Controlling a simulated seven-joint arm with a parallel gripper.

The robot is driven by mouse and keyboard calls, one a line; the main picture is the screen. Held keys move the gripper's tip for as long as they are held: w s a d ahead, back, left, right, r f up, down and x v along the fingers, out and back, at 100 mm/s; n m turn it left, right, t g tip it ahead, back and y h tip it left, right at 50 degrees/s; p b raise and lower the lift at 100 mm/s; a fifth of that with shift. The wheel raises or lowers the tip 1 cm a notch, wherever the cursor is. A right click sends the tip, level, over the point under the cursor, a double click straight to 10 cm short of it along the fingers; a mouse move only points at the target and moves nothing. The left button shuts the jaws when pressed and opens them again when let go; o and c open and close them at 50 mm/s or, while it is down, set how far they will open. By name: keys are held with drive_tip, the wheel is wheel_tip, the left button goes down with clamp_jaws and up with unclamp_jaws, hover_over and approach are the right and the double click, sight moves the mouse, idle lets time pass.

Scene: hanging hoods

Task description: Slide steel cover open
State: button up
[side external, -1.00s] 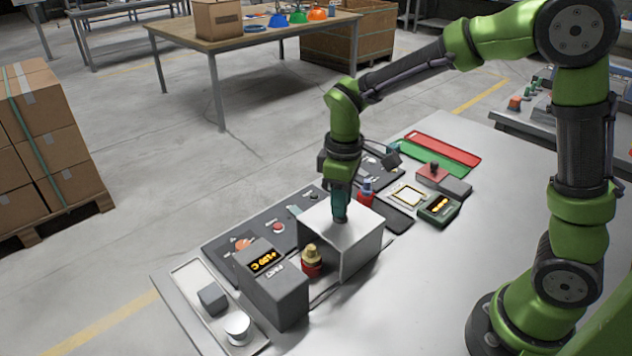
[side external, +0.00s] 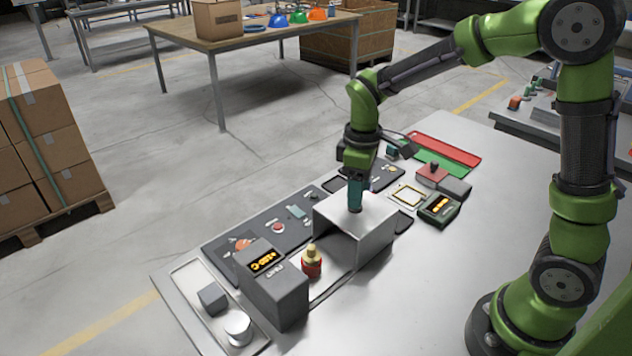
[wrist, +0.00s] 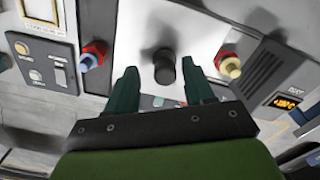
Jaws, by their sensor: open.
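The steel cover (side external: 378,242) is a box-like hood, open at its near-left end, standing over a strip on the bench. Its flat top carries a dark round knob, seen in the wrist view (wrist: 164,67). My gripper (side external: 355,208) is down at the cover's top. In the wrist view my gripper (wrist: 160,90) is open, with one teal finger on each side of the knob's near side; contact cannot be told. A red fitting with a brass top (side external: 311,262) stands clear of the cover's open end.
A grey box with an orange display (side external: 275,285) stands at the near-left end. A dark control panel (side external: 250,240) lies along the far side. A green meter (side external: 438,208) and red block (side external: 432,173) are to the right. The bench's front right is clear.

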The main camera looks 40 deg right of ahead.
sight(362, 213)
drive_tip(key=shift+r, duration=0.1)
wheel_tip(362, 213, up, 17)
idle(0.4)
drive_tip(key=shift+a, duration=0.1)
drive_tip(key=s+a+f+m+t+y, duration=0.1)
drive_tip(key=s+f+m+t, duration=0.1)
drive_tip(key=s, duration=0.4)
drive_tip(key=s+a+f+m+t+y, duration=0.1)
drive_tip(key=s+f+m+t, duration=0.2)
drive_tip(key=s+m+t, duration=0.2)
drive_tip(key=shift+s+m, duration=1.2)
